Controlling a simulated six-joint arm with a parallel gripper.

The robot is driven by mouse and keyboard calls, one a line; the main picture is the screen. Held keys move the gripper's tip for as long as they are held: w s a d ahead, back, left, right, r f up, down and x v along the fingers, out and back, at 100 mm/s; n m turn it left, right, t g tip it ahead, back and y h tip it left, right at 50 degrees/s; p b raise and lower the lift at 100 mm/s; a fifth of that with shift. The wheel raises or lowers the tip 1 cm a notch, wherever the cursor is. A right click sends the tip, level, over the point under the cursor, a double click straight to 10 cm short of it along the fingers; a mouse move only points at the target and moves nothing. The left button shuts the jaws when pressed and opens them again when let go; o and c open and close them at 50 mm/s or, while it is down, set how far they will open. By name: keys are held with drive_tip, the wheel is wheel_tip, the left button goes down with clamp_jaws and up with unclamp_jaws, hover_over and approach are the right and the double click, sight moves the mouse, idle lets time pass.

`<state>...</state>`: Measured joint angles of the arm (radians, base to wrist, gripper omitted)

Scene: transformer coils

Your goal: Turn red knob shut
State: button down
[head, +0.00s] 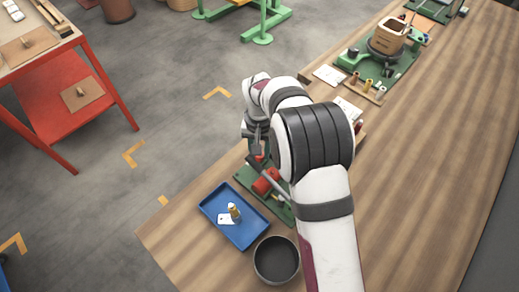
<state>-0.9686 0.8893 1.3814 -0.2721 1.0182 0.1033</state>
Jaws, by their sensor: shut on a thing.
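My gripper (258,151) is at the left end of my arm, over the far part of a green board. It is shut, and a small red part, which looks like the red knob (260,158), shows right at its fingertips. The knob is mostly hidden by the fingers, so its turned position cannot be told. A larger red block (267,181) sits on the green board (283,213), just nearer than the gripper. A grey bar-like part lies beside this block. My arm hides the right side of the board.
A blue tray (211,203) with a small brass-coloured part (234,210) and a white card stands left of the board. A dark round bowl (276,260) is in front. Another green board with a coil (389,36) stands far right. The wooden table (430,160) is clear at right.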

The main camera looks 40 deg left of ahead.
drive_tip(key=m, duration=0.6)
drive_tip(key=shift+m, duration=0.3)
idle(0.4)
drive_tip(key=c, duration=0.5)
unclamp_jaws()
drive_tip(key=shift+c, duration=0.2)
wheel_tip(320, 180, up, 16)
